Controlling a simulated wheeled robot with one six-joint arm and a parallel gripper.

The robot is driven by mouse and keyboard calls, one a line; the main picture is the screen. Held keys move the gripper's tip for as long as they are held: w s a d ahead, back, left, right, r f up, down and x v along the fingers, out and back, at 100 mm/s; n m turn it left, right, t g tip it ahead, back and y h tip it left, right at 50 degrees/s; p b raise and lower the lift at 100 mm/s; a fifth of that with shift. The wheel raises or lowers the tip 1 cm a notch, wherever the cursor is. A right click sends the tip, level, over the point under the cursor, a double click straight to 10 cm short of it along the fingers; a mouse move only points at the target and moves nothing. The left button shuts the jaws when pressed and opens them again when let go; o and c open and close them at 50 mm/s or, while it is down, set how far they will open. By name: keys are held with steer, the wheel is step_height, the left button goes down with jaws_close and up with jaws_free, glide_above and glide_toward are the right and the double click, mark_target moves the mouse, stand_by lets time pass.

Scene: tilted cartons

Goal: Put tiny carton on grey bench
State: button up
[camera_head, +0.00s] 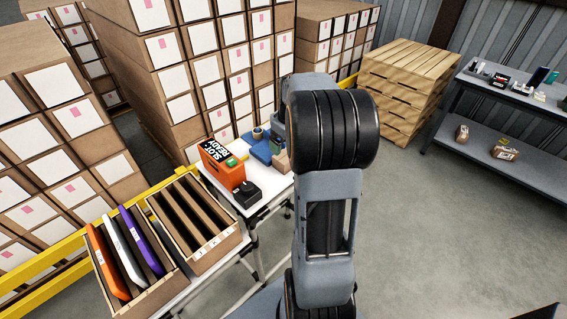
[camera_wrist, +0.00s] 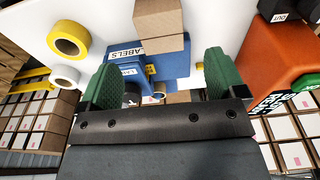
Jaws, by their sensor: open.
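A small brown carton (camera_wrist: 160,30) shows at the top centre of the wrist view, ahead of my gripper's fingertips and close to a blue labels box (camera_wrist: 150,68). In the head view a small tan carton (camera_head: 281,160) is partly hidden behind my arm, at the far end of the white table (camera_head: 262,194). My gripper (camera_wrist: 158,82) is open, its green-padded fingers apart, with nothing held between them.
An orange box (camera_head: 220,167) and a black device (camera_head: 247,194) stand on the white table. Wooden slotted racks (camera_head: 206,253) are at the near left. A yellow roll (camera_wrist: 68,37) lies beside the blue box. Stacked pallets (camera_head: 405,90) stand behind. Floor is clear at right.

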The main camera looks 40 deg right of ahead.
mark_target(284, 157)
steer(key=shift+w+a+f, duration=0.1)
steer(key=shift+w+f, duration=0.1)
steer(key=shift+f, duration=1.35)
steer(key=shift+w+f, duration=0.2)
steer(key=shift+f, duration=1.35)
steer(key=shift+w+a+f, duration=0.1)
steer(key=shift+w+f, duration=0.1)
steer(key=shift+f, duration=1.35)
steer(key=c, duration=1.2)
steer(key=shift+o, duration=0.2)
